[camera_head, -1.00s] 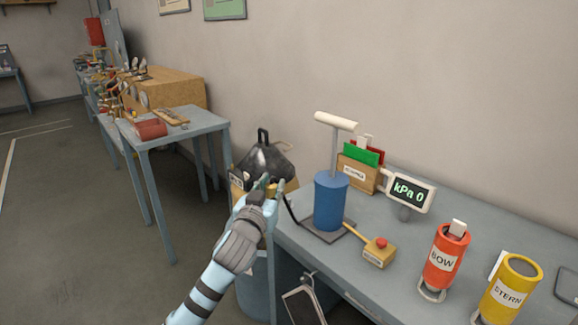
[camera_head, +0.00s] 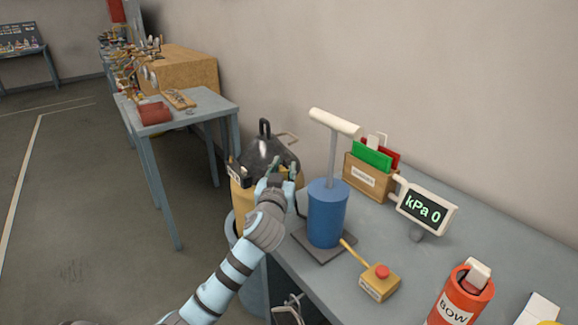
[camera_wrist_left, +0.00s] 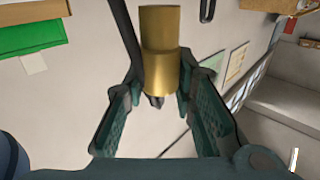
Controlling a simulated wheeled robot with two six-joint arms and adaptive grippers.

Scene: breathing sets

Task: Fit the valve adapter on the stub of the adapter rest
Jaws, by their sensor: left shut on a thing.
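My left gripper (camera_head: 284,176) is beside the blue pump, in front of a black domed item. In the left wrist view its dark green fingers (camera_wrist_left: 162,100) are closed on a brass cylinder (camera_wrist_left: 160,55), which I take to be the valve adapter. It has a wider lower part and a small dark tip below. A black hose (camera_wrist_left: 124,30) runs next to it. In the head view the hand mostly hides the adapter. I cannot make out the adapter rest or its stub. My right gripper is not in view.
A blue pump (camera_head: 326,215) with a cream T-handle stands on the bench. Near it are a yellow box with a red button (camera_head: 379,282), a kPa 0 gauge (camera_head: 424,207), a card box (camera_head: 368,178) and the BOW canister (camera_head: 460,300). The black domed item (camera_head: 268,150) sits on a yellow container (camera_head: 240,200).

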